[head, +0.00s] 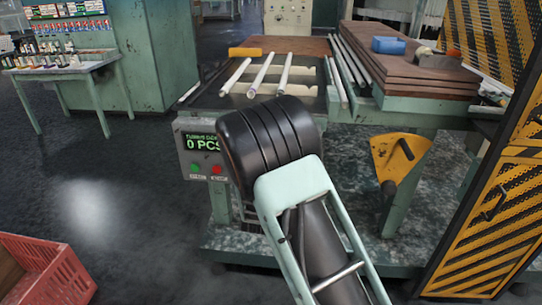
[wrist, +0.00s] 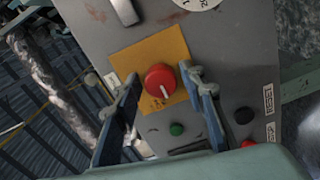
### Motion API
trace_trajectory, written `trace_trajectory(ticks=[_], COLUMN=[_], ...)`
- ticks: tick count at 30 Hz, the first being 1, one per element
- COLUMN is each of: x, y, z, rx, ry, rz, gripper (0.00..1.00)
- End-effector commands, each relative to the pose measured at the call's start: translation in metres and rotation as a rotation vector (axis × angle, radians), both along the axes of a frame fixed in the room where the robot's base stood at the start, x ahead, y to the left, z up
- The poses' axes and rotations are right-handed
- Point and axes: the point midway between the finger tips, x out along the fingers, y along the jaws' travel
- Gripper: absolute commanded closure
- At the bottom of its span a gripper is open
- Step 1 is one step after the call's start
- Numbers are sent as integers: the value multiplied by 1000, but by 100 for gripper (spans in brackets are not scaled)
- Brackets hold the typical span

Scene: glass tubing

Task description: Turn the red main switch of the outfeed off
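The red main switch (wrist: 160,80) is a round red knob with a white pointer mark, on a yellow plate (wrist: 140,62) fixed to a grey panel. The mark points down and slightly right in the wrist view. My gripper (wrist: 146,78) is open, with one blue-grey finger on each side of the knob in that view. A gap shows between the left finger and the knob; the right finger appears close to it. I cannot tell whether it touches. In the head view my arm hides the gripper and the switch cannot be made out.
The panel also carries a green button (wrist: 177,129), a black button (wrist: 243,115) and a red button (wrist: 248,144). In the head view, a counter box (head: 203,146) reads 0 PCS beside the outfeed table with glass tubes (head: 262,72). A yellow-black guard (head: 487,215) stands at right.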

Motion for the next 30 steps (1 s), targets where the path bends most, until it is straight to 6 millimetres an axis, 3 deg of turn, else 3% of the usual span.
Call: trace_trajectory(ticks=[13,24,30], x=[-9,-81,-111], y=[2,5,5], z=[0,2,3], rx=[1,0,1], ry=[0,1,0], rz=[3,4,3], gripper=[55,55,55])
